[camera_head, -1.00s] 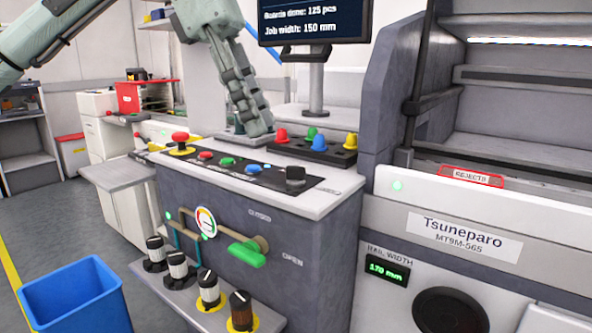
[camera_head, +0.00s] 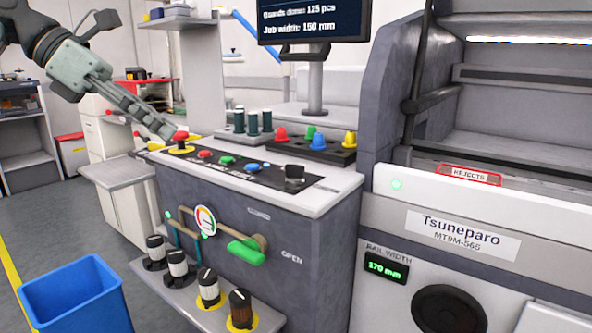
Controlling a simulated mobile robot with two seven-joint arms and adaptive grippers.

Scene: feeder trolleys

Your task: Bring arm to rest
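My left gripper (camera_head: 172,132) comes in from the upper left of the head view. Its long grey fingers lie close together and point down to the right, and I see nothing held in them. The fingertips are beside and just above the red emergency button (camera_head: 180,137) on its yellow base in the picture. I cannot tell whether they touch it. The fingers overlap each other, so their gap is hidden. My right gripper is not in the view.
The console (camera_head: 270,228) carries colored buttons, a black knob (camera_head: 294,177), dark green cylinders (camera_head: 252,121) and colored pegs (camera_head: 313,138). A green-handled valve (camera_head: 246,252) sits on its front. A blue bin (camera_head: 75,298) stands on the floor. The Tsuneparo machine (camera_head: 465,240) fills the right.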

